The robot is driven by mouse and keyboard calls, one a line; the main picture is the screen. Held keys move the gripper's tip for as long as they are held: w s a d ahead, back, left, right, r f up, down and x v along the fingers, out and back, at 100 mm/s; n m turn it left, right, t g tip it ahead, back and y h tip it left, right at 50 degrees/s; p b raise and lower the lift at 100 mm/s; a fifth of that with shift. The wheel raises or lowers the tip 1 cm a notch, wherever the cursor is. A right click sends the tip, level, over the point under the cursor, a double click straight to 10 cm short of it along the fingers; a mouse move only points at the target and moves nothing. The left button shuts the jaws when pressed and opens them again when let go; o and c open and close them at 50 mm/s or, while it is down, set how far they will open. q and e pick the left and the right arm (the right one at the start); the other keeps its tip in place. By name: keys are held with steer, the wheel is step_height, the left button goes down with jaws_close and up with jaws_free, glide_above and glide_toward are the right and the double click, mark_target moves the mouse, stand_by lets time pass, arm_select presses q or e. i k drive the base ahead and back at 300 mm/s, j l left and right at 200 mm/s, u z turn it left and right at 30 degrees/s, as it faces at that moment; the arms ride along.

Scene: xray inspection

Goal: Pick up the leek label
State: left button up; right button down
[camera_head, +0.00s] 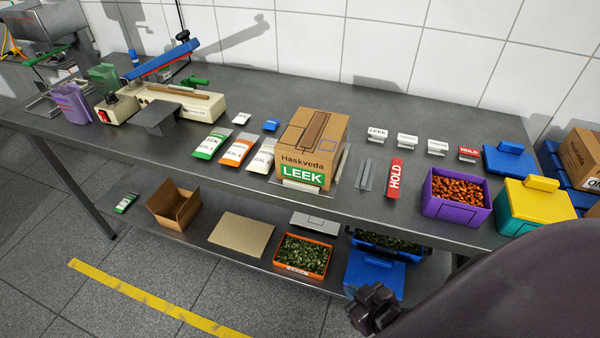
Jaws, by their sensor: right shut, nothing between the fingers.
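A small white label reading LEEK (377,133) stands upright at the back of the table, leftmost in a row of similar label holders. A cardboard box (322,140) marked Haskveda, with a green LEEK panel on its front, stands to the left of that label. My right gripper (366,306) is dark and shows at the lower right, in front of the table and well away from the label. It is shut and empty. My left gripper is not in view.
A sealing machine (165,98) is at the left. A lower shelf holds an orange crate (302,268) and a blue-lidded box.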

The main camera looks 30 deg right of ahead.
mark_target(375, 131)
steer(key=z, duration=1.6)
